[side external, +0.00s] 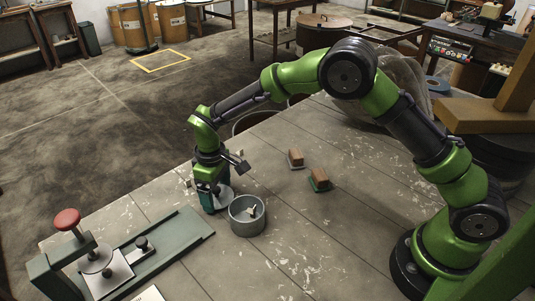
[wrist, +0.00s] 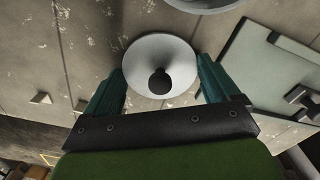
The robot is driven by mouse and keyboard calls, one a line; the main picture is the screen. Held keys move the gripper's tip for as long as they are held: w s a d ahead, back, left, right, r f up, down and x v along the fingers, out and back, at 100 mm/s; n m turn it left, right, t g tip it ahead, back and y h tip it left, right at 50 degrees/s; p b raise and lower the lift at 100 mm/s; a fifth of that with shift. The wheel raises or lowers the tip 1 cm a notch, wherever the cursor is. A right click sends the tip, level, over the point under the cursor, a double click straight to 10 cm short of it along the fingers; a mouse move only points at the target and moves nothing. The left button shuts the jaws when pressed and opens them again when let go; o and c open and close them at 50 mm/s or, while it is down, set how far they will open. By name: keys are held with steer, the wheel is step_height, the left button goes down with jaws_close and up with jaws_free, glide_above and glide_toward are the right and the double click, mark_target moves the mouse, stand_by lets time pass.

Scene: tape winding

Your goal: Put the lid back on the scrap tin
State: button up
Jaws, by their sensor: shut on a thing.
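The scrap tin (side external: 247,222) is an open grey round can standing on the table, with small pale scraps visible inside. The lid (wrist: 160,52) is a pale grey disc with a dark round knob, lying between my fingers in the wrist view. In the side view my gripper (side external: 213,203) is low over the table, just left of the tin, and partly covers the lid (side external: 223,196). The tin's rim (wrist: 205,4) is cut off at the wrist view's top edge.
A green-based bench device with a red knob (side external: 67,219) stands at the front left; its plate (wrist: 262,65) shows right in the wrist view. Two wood-topped blocks (side external: 295,158) (side external: 319,180) sit behind and right of the tin. The table right of the tin is mostly clear.

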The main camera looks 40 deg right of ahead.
mark_target(218, 191)
step_height(218, 191, up, 11)
steer(key=s+n, duration=0.6)
steer(key=s, duration=0.5)
steer(key=shift+d+f, duration=0.15)
steer(key=shift+f, duration=1.2)
steer(key=shift+d+f, duration=0.15)
steer(key=shift+f, duration=1.15)
steer(key=shift+w+f, duration=0.1)
steer(key=shift+f, duration=0.05)
steer(key=o, duration=0.8)
steer(key=shift+c, duration=0.2)
